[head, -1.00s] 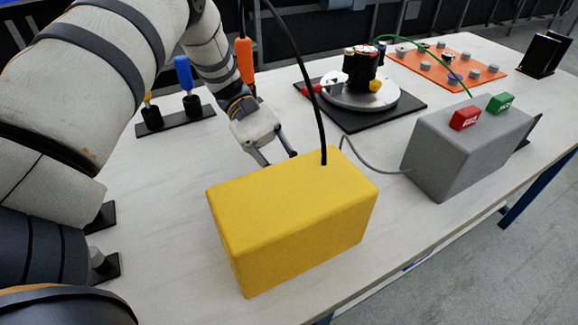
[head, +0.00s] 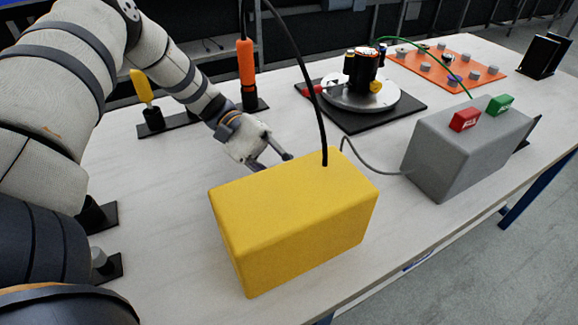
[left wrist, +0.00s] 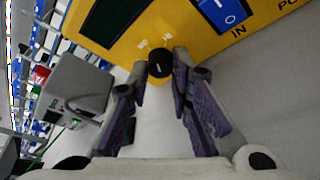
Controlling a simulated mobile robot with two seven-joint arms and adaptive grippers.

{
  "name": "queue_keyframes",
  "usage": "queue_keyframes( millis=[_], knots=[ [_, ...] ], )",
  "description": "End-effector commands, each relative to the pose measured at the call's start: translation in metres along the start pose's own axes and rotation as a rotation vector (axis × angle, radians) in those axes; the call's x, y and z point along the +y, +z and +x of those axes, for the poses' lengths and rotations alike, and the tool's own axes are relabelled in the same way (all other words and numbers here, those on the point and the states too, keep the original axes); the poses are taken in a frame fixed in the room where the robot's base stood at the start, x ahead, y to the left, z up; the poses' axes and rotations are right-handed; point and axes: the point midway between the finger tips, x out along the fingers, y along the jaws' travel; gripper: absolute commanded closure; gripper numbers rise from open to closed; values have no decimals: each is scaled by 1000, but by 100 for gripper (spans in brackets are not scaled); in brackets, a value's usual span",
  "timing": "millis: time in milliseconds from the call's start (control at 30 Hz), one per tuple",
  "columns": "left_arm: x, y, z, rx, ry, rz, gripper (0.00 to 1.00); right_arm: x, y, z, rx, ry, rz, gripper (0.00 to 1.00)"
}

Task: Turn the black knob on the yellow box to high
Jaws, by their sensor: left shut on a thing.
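The yellow box (head: 290,215) stands on the table in the middle of the head view, with a black cable rising from its top. Its knob side faces away from the head camera. In the left wrist view, the yellow panel (left wrist: 130,50) carries the black knob (left wrist: 160,66), which has a short white pointer line and small white marks beside it. My left gripper (head: 273,162) is at the far side of the box. In the left wrist view its fingertips (left wrist: 159,72) sit on both sides of the knob, closed on it. My right gripper is in neither view.
A grey box (head: 465,150) with red and green buttons stands to the right. A black-based turntable (head: 360,95) and an orange board (head: 445,67) are behind. Upright tools, including an orange-handled one (head: 246,65), stand at the back left. The table front is clear.

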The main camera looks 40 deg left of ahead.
Motion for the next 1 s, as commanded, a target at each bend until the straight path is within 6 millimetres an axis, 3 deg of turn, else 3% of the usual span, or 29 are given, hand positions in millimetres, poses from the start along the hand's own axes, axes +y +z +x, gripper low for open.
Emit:
queue_keyframes(
  millis=[400,433,500,1000],
  knots=[
    [0,0,0,-2,2,4,100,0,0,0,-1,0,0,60],
    [0,0,0,-2,2,4,74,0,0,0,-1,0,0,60],
    [0,0,0,-1,2,4,60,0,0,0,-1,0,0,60],
    [0,0,0,2,-18,-30,60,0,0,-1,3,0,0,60]
  ],
)
